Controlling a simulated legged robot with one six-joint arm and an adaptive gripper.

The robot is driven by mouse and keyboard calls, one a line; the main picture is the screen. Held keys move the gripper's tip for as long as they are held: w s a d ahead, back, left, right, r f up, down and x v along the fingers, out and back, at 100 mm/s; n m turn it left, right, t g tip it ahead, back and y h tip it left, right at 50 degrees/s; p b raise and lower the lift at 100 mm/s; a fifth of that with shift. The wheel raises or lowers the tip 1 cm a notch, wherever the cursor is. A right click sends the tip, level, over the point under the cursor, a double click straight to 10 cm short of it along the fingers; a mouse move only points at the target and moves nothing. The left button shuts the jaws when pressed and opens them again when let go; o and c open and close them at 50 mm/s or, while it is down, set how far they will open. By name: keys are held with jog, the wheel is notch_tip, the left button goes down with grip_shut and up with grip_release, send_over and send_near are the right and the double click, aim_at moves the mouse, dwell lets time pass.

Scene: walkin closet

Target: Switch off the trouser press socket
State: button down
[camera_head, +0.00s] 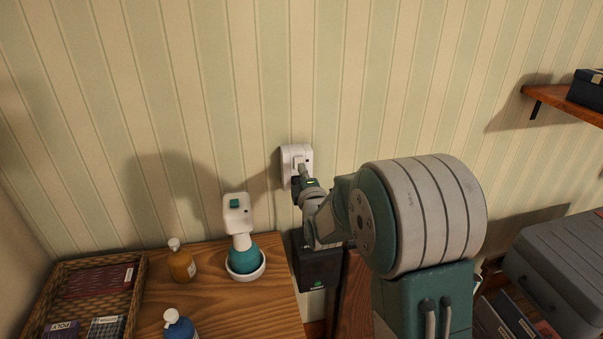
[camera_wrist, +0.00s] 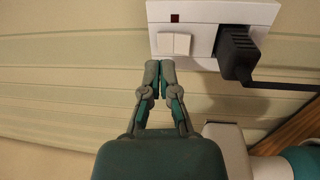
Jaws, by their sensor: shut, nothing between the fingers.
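The white wall socket (camera_head: 290,151) is on the striped wall, partly hidden behind my gripper (camera_head: 302,170) in the head view. In the wrist view the socket plate (camera_wrist: 205,12) is at the top, with a white rocker switch (camera_wrist: 174,44) and a small dark red window above it. A black plug (camera_wrist: 238,52) sits in the socket to the right of the switch, its cable running right. My gripper (camera_wrist: 158,68) is shut and empty. Its fingertips are at the lower left edge of the switch; I cannot tell whether they touch it.
A wooden top (camera_head: 215,305) at lower left holds a teal and white steamer-like device (camera_head: 240,225), an amber bottle (camera_head: 181,262), a blue bottle (camera_head: 178,325) and a wicker tray (camera_head: 137,290). A dark box (camera_head: 318,272) is below the socket. A grey case (camera_head: 560,260) and shelf (camera_head: 560,100) are right.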

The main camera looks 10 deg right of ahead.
jog(key=s+r, duration=0.1)
jog(key=s, duration=0.9)
jog(key=shift+s, duration=0.25)
jog(key=shift+r, duration=0.2)
jog(key=s+m+g, duration=1.3)
jog(key=s+m, duration=0.5)
jog(key=s, duration=1)
jog(key=shift+a+g, duration=0.4)
